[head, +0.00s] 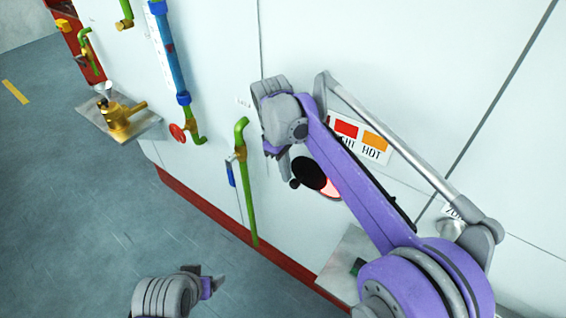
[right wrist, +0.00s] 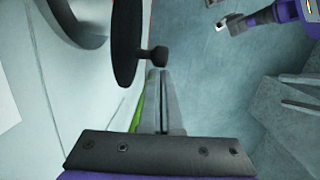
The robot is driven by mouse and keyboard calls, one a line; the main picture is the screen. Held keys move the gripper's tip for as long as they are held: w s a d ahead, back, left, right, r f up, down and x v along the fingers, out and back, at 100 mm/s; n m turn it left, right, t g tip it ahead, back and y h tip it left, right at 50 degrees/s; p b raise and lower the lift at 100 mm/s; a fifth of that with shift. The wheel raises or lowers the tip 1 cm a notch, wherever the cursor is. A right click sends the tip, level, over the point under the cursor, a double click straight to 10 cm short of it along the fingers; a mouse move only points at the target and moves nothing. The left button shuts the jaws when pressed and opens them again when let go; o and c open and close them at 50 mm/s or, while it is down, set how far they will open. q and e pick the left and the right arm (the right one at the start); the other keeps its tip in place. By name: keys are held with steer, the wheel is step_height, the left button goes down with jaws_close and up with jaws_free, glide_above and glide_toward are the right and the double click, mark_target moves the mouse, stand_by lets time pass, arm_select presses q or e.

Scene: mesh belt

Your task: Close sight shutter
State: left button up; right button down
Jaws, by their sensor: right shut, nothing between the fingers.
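The sight shutter (head: 308,172) is a black disc with a small black knob (head: 294,183) on the white wall. A glowing red sight opening (head: 331,189) shows past its right edge, partly behind my right arm. In the right wrist view the shutter (right wrist: 126,42) stands edge-on, its knob (right wrist: 157,54) just beyond my fingertips. My right gripper (head: 283,165) is shut and empty beside the shutter's left side; its fingers (right wrist: 160,75) show pressed together. I cannot tell whether they touch the knob. My left gripper (head: 216,284) hangs low, away from the wall; its jaw gap is unclear.
A green pipe with a valve (head: 243,160) runs down the wall left of the shutter. A blue pipe (head: 170,55), red handwheel (head: 178,132) and brass fitting on a plate (head: 120,115) are farther left. The grey floor (head: 80,220) is clear.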

mark_target(294, 182)
steer(key=f, duration=0.1)
steer(key=s+d+f+b, duration=0.1)
steer(key=d+f, duration=0.1)
steer(key=shift+s+d+f, duration=0.15)
steer(key=shift+s+f, duration=0.15)
steer(key=shift+s, duration=0.05)
arm_select(q)
steer(key=shift+s+f+b, duration=0.3)
steer(key=shift+f, duration=0.5)
steer(key=shift+s+f+b, duration=0.25)
steer(key=shift+s+f, duration=0.05)
steer(key=shift+f, duration=0.45)
arm_select(e)
steer(key=shift+s+d+f, duration=0.7)
steer(key=shift+s+d, duration=0.05)
steer(key=shift+d, duration=0.35)
